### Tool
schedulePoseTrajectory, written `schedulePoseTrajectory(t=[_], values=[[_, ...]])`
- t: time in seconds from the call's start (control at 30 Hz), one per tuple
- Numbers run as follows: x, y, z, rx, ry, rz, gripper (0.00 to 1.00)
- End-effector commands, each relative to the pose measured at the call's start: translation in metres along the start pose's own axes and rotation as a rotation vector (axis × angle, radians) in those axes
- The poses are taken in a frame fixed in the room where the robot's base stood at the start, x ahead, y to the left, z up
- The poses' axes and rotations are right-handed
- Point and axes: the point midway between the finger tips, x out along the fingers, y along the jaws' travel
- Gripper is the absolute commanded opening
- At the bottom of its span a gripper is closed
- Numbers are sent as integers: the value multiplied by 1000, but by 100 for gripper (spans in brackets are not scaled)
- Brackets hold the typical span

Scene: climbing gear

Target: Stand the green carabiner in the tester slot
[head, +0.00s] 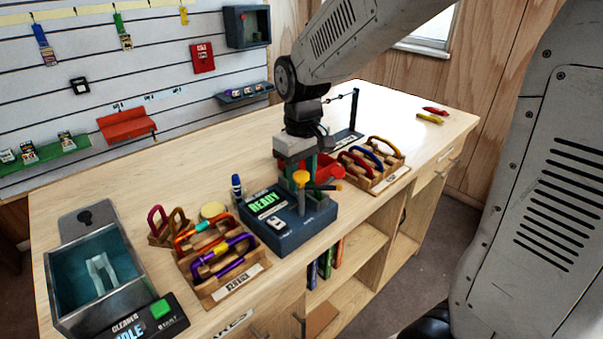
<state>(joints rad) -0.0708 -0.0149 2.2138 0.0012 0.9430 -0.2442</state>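My gripper (300,165) points down just behind and above the blue tester box (290,228), whose lit screen reads READY. Green parts (312,166) show at and below the gripper, close to a yellow knob (302,178) and a grey post on the tester. I cannot tell whether this green is the carabiner, the fingers or part of the tester. The fingertips are too small and covered to show whether they are open or shut. The tester slot itself is not clearly visible. No other green carabiner stands out on the bench.
A wooden rack (228,290) of purple and orange carabiners stands left of the tester. Another rack (385,178) with red, blue and orange ones stands right. An open-topped cleaner (68,295) fills the left end. The right rear bench (395,108) is mostly clear.

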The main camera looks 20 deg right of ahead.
Motion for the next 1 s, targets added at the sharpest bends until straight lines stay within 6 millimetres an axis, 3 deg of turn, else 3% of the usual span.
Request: schedulePoseTrajectory(t=[0.27,0.63,0.87,1.0], values=[[-11,0,-1,0,3,1,35],[-69,0,0,0,2,0,35],[-78,0,1,0,-1,0,35],[-84,-2,15,18,8,2,35]])
